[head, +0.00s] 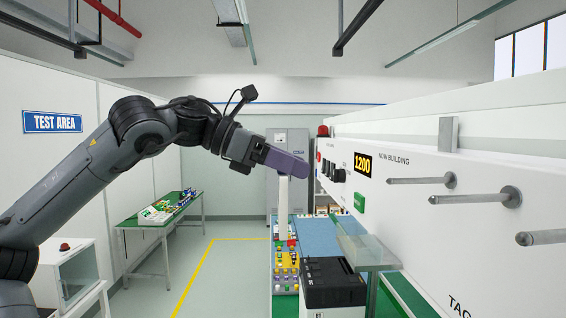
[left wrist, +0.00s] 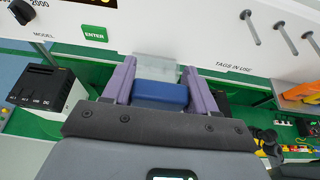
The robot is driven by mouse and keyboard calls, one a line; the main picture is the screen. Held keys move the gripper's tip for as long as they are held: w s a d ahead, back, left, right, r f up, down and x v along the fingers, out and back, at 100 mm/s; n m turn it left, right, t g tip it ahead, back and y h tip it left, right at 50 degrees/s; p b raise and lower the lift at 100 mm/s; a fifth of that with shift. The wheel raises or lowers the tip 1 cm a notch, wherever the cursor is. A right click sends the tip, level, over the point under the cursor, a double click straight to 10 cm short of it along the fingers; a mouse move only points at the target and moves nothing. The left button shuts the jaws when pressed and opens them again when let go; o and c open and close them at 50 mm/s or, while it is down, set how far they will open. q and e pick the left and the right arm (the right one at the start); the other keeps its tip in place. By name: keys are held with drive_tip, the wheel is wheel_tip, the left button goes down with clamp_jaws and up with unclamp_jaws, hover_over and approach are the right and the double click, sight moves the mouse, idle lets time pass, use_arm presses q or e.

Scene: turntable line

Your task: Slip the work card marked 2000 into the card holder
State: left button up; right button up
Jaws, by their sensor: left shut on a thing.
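My left gripper (head: 300,168) is held out in front of the panel in the head view. In the left wrist view its two purple fingers (left wrist: 160,92) are shut on a blue, flat-faced thing (left wrist: 160,97). No marking can be read on it, so I cannot tell whether it is the 2000 card. A clear, pale tray-like holder (head: 368,252) juts from the lower edge of the panel. It also shows in the left wrist view (left wrist: 156,68), just beyond the blue thing; whether they touch is unclear. My right gripper is not in view.
The white panel (head: 420,215) carries a display (head: 363,168) reading 1200, a green ENTER button (left wrist: 94,34) and metal pegs (head: 475,198). A black box (head: 333,284) stands near the holder. A bench (head: 160,222) stands at left; the marked floor between is clear.

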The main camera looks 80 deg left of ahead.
use_arm(q)
drive_tip(key=shift+w+d+r+p, duration=0.1)
drive_tip(key=shift+w+d+p, duration=0.65)
drive_tip(key=shift+w, duration=1.55)
drive_tip(key=shift+w+d+f+p, duration=0.1)
drive_tip(key=shift+w+d+p, duration=0.1)
drive_tip(key=shift+w+p, duration=1.6)
drive_tip(key=shift+w+d+r+p, duration=0.1)
drive_tip(key=shift+w+d+p, duration=0.4)
drive_tip(key=shift+w, duration=2.3)
drive_tip(key=shift+f+b, duration=1.9)
drive_tip(key=shift+f, duration=0.05)
drive_tip(key=o, duration=1.5)
